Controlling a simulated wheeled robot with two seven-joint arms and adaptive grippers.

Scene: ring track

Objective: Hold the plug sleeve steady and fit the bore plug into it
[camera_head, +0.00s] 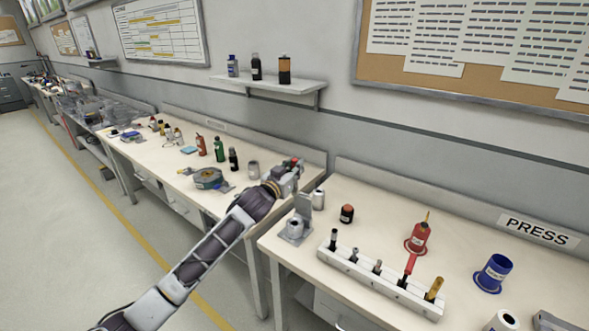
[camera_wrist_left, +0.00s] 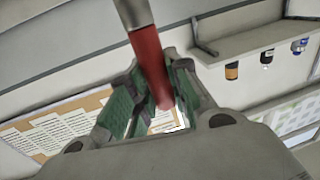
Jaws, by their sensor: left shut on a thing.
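My left gripper (camera_head: 291,171) is at the end of the arm coming in from the left, above the gap between two benches. In the left wrist view its green-padded fingers (camera_wrist_left: 154,97) are shut on a red cylinder (camera_wrist_left: 149,62) with a grey metal end (camera_wrist_left: 133,12). This looks like the bore plug, held by its red part; its far end is cut off by the frame. Only a bit of red shows at the gripper in the head view. I cannot tell which thing is the plug sleeve. My right gripper is not in view.
On the near bench, a grey fixture (camera_head: 304,205) stands at the left corner, beside a white rack (camera_head: 375,282) holding several tools. A red stand (camera_head: 419,238) and a blue cup (camera_head: 493,273) stand farther right. The far bench (camera_head: 170,160) holds bottles. A wall shelf (camera_head: 275,85) is above.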

